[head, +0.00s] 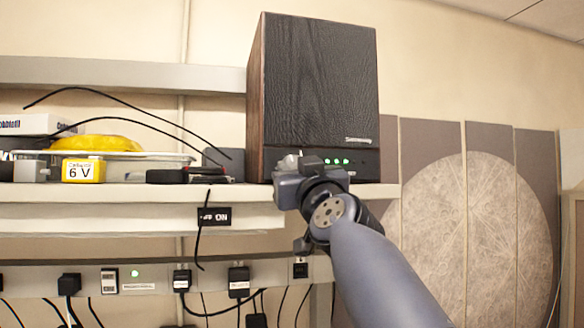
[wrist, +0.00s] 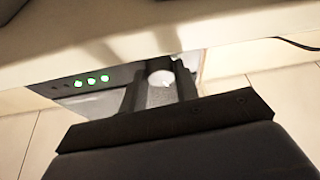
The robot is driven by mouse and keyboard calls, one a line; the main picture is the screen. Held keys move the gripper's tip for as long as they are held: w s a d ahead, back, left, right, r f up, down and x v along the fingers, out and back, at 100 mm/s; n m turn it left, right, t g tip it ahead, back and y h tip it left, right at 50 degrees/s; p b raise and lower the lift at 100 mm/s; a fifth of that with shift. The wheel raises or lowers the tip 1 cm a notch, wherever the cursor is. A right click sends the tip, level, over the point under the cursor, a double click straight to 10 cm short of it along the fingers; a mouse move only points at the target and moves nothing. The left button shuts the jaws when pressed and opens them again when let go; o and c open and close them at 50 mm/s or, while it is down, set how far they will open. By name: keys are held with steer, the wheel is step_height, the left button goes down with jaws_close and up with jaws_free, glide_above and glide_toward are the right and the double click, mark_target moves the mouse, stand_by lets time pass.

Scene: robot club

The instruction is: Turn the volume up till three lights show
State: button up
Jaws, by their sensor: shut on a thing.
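The speaker (head: 318,85) is a tall dark box with wood-grain sides, standing on the white shelf. Its lower front panel carries a row of small lights (head: 337,161); three glow green. The wrist view also shows three green lights (wrist: 91,80) lit, with dark ones beside them. My gripper (head: 289,164) is at the lower left of the speaker's front. In the wrist view its jaws (wrist: 160,88) are shut on the round pale volume knob (wrist: 160,77). The gripper partly hides the knob, and the knob's marking is not readable.
The shelf (head: 130,196) also holds a clear tray with a yellow thing (head: 97,143), a yellow 6 V block (head: 83,171) and loose black cables. A power strip (head: 140,278) with plugs runs below. Tall panels (head: 440,220) stand at right.

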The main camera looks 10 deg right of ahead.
steer(key=o, duration=1)
steer(key=shift+c, duration=0.2)
steer(key=b+v, duration=0.4)
steer(key=v, duration=0.6)
steer(key=shift+s+f+b, duration=0.15)
steer(key=shift+s+b, duration=0.25)
steer(key=shift+w, duration=0.1)
